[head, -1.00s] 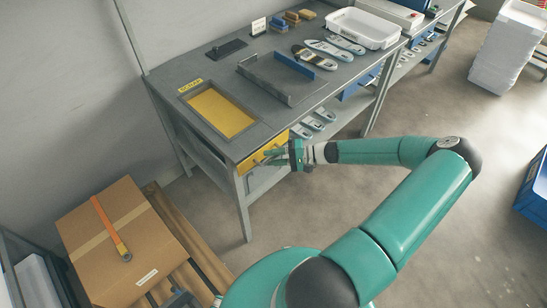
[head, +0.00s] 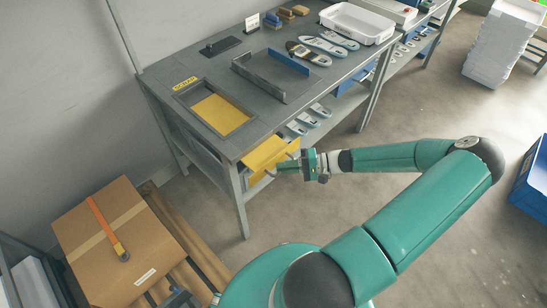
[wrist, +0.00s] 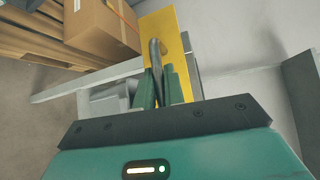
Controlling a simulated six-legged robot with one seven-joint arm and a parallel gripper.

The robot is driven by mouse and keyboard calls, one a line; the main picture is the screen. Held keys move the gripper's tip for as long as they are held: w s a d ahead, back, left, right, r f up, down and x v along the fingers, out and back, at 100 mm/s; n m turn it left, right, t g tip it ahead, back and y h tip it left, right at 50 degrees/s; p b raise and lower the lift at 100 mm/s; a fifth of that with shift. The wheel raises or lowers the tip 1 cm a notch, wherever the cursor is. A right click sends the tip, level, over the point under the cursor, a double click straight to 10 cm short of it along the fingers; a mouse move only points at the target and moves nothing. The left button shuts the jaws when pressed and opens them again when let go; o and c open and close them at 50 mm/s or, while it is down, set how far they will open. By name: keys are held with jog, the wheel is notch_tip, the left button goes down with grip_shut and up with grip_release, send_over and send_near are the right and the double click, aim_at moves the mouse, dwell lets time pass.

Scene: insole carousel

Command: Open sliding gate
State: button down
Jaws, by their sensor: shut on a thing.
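The yellow sliding gate (head: 268,156) sticks out from the front edge of the grey workbench (head: 232,152), below a rectangular opening. Its yellow plate also shows in the opening, at the SCRAP label (head: 184,84). My gripper (head: 290,164) is at the gate's front end. In the wrist view my gripper (wrist: 158,88) is shut on the gate's dark metal handle (wrist: 154,58), which stands against the yellow plate (wrist: 176,45). The fingers cover the handle's lower part.
Shoe insoles (head: 308,54), a grey fixture with a blue strip (head: 260,78) and a white tray (head: 356,24) are on the bench. A cardboard box (head: 105,245) stands on a pallet at the lower left. The floor to the right is open up to a blue crate (head: 531,180).

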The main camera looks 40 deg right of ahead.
jog(key=s+d, duration=0.3)
jog(key=s, duration=1.8)
jog(key=c, duration=1.5)
grip_release()
jog(key=v, duration=1.3)
jog(key=shift+s+d+r, duration=0.1)
jog(key=shift+s+d, duration=0.1)
jog(key=shift+d, duration=0.05)
